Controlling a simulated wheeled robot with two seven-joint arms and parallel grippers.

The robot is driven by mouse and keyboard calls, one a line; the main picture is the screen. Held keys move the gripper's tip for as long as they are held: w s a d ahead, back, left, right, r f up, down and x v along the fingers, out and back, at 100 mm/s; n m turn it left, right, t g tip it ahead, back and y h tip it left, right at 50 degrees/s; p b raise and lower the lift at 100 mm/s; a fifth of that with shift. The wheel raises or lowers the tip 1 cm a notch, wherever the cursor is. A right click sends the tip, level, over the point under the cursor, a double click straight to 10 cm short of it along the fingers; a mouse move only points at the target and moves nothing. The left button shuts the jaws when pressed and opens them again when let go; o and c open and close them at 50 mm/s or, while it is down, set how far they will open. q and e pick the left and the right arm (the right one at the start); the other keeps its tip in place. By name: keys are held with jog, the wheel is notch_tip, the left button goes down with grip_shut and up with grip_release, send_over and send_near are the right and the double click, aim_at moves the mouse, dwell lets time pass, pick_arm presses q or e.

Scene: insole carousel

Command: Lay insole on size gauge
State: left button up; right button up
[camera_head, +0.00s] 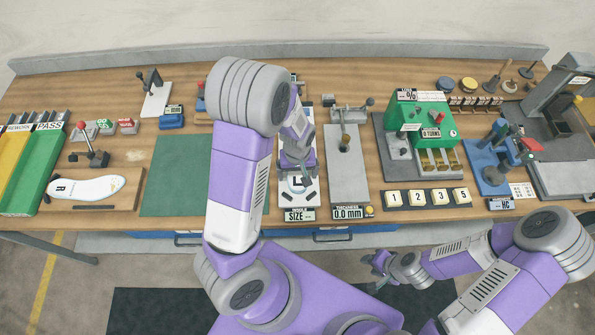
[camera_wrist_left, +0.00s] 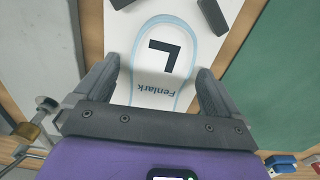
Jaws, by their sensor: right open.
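A white insole (camera_wrist_left: 163,62) with a light blue edge, a black L and the word Fenlark lies over the white size gauge plate (camera_wrist_left: 119,38). In the head view the size gauge (camera_head: 311,196) stands at the middle, and my arm partly hides it. My left gripper (camera_head: 294,177) points down over it. In the left wrist view its fingers (camera_wrist_left: 158,88) are apart, one on each side of the insole's heel. I cannot tell whether the insole fully touches the plate. My right gripper (camera_head: 377,273) is open and empty, in front of the bench.
Another insole (camera_head: 86,188), marked R, lies at the left near the PASS and REWORK bins (camera_head: 30,165). A green mat (camera_head: 178,175) lies left of the gauge. The thickness gauge (camera_head: 347,180) stands close at its right. Several stations fill the right side.

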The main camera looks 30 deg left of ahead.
pick_arm(q)
jog(key=shift+r, duration=0.1)
jog(key=shift+r, duration=0.25)
notch_tip(320, 180, up, 12)
jog(key=p, duration=0.3)
jog(key=shift+f, duration=0.15)
dwell(0.3)
